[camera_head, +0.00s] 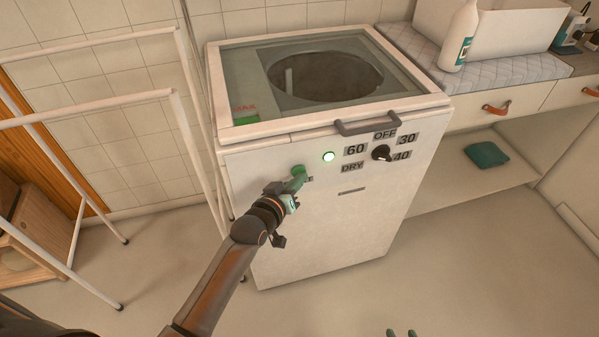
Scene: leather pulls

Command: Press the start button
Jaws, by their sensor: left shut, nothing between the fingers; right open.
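The white washing machine (320,225) stands in the middle of the head view, with a glass lid closed over a dark round drum. A small round light (329,156) glows green-white on its front panel. My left gripper (297,182) is shut and empty, with its green fingertips at the front panel, left of and below the light. A rounded green shape (298,170) at the fingertips may be the start button; the gripper partly covers this spot and a label beside it. I cannot tell if it is pressed. My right gripper (402,333) is open, only its fingertips showing at the bottom edge.
A black dial (381,153) with labels around it and a grey lid handle (367,124) are right of the light. A white rack (150,95) stands close on the left. A counter with a bottle (459,38) is at right. The floor in front is clear.

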